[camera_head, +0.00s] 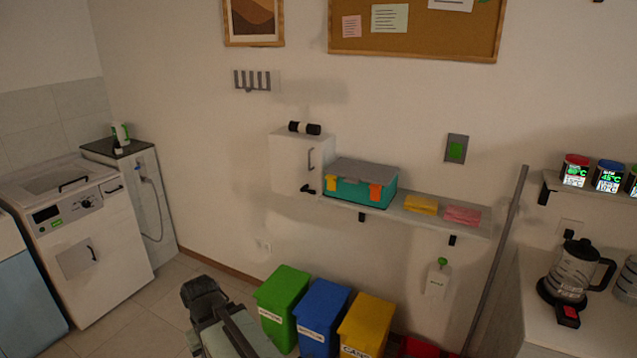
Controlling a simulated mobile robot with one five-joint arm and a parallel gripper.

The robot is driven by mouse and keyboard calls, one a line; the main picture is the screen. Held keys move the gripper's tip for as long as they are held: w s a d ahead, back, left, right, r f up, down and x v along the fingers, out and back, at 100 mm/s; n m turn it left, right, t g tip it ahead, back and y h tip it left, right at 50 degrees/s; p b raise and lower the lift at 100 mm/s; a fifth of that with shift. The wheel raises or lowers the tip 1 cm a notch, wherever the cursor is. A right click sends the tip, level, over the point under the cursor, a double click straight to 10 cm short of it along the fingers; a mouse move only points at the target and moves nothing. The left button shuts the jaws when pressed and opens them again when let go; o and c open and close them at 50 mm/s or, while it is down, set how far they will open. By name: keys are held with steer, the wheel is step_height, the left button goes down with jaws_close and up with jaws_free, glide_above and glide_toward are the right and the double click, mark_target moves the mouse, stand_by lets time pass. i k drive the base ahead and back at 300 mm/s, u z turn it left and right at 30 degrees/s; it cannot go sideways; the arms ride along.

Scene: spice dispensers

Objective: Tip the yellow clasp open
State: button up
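A teal box (352,194) with a grey lid (362,171) stands on the wall shelf in the head view. Its lid looks shut. The yellow clasp (331,183) is on the box's front at the left and looks closed against it. An orange clasp (375,192) is on the front at the right. A dark grey part of my own arm shows at the bottom, well below and left of the box. My gripper's fingers cannot be made out in this view.
The shelf (398,214) also holds a yellow sponge (421,204) and a pink sponge (462,215). A white cabinet (290,165) stands left of the box. Green (283,300), blue (322,312) and yellow (366,322) bins stand on the floor below. A grey pole (503,245) leans at right.

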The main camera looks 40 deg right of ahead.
mark_target(332, 179)
steer(key=u, duration=0.15)
steer(key=i, duration=1)
steer(key=u, duration=0.05)
